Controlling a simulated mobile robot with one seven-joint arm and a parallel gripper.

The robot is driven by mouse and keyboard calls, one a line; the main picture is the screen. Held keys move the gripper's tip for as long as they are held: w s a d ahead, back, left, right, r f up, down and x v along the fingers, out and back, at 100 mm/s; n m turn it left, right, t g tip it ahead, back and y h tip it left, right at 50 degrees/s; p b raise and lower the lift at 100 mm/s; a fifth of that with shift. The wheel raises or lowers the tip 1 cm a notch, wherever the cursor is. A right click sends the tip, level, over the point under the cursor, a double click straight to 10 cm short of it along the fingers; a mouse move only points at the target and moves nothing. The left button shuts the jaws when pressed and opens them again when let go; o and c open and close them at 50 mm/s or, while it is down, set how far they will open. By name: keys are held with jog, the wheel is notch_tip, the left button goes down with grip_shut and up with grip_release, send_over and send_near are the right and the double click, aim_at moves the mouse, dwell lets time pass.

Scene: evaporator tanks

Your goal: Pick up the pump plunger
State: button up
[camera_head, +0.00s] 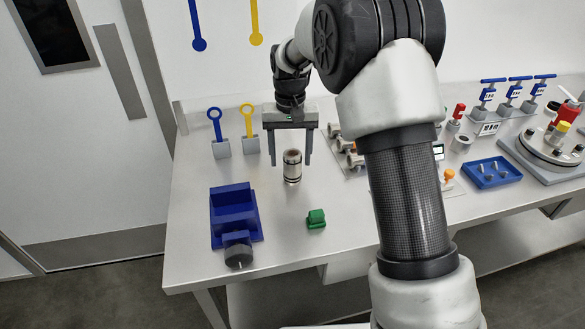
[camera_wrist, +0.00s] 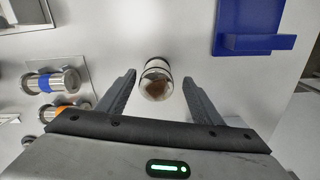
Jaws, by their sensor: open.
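The pump plunger appears to be the metal cylinder with dark rings (camera_head: 292,166) standing upright on the table in the head view. It also shows in the wrist view (camera_wrist: 156,80), with a brownish end face toward the camera. My gripper (camera_head: 291,162) is open and empty, pointing down at the cylinder. In the wrist view my gripper's fingers (camera_wrist: 158,75) lie to the left and right of the cylinder, with a gap on each side. I cannot tell how far the fingertips are above or behind it.
A blue vise-like fixture (camera_head: 235,220) and a green block (camera_head: 316,219) lie in front. Blue (camera_head: 217,133) and yellow (camera_head: 249,134) ring-topped tools stand at left. A blue tray (camera_head: 491,173) is farther right.

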aim_at(293, 168)
jog(key=f, duration=0.5)
jog(key=shift+w+d, duration=0.1)
jog(key=shift+d, duration=0.15)
jog(key=shift+c, duration=0.4)
jog(key=c, duration=1.4)
notch_tip(293, 168, up, 10)
jog(key=shift+r+p, duration=0.1)
jog(key=shift+p, duration=0.2)
jog(key=shift+c, duration=0.2)
